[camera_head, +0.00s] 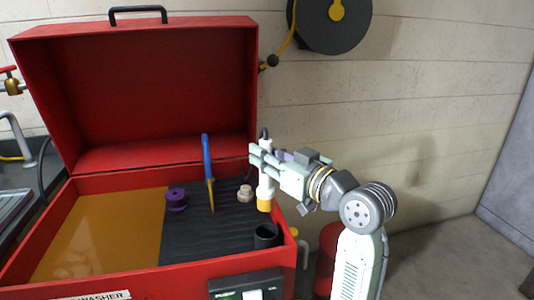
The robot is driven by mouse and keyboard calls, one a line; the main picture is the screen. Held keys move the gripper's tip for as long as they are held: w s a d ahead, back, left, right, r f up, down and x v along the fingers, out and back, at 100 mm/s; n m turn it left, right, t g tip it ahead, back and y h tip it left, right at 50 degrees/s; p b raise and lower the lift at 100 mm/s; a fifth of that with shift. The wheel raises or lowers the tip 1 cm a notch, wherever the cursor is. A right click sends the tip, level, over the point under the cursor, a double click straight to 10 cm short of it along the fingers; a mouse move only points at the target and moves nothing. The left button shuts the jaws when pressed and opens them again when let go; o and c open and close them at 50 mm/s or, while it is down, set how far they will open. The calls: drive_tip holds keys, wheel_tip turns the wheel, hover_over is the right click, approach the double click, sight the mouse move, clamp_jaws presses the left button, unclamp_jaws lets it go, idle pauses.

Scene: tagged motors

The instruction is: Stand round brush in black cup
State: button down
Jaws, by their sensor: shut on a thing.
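My gripper (266,165) is shut on the round brush (264,205), which has a pale body, a dark tip at the top and a yellow lower end. The brush hangs about upright, yellow end down, over the right part of the red washer. The black cup (267,236) stands in the washer's front right corner, with its dark opening facing up. In the picture the brush's lower end is just above the cup's rim and apart from it. I cannot tell how far the brush is behind the cup.
The open red washer (130,270) has a raised lid (150,90) behind. Inside are a purple spool (176,199), a beige stepped part (245,193) and a blue-handled tool (207,155) with a yellowish tip. A hose reel (315,25) hangs on the wall. The orange-brown left panel (100,235) is clear.

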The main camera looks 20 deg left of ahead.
sight(272, 200)
drive_tip(key=shift+f+b, duration=4.15)
drive_tip(key=shift+f, duration=1.3)
drive_tip(key=c, duration=1.3)
unclamp_jaws()
drive_tip(key=shift+d, duration=0.1)
drive_tip(key=v, duration=1.2)
drive_tip(key=shift+r, duration=0.1)
drive_tip(key=shift+w, duration=0.1)
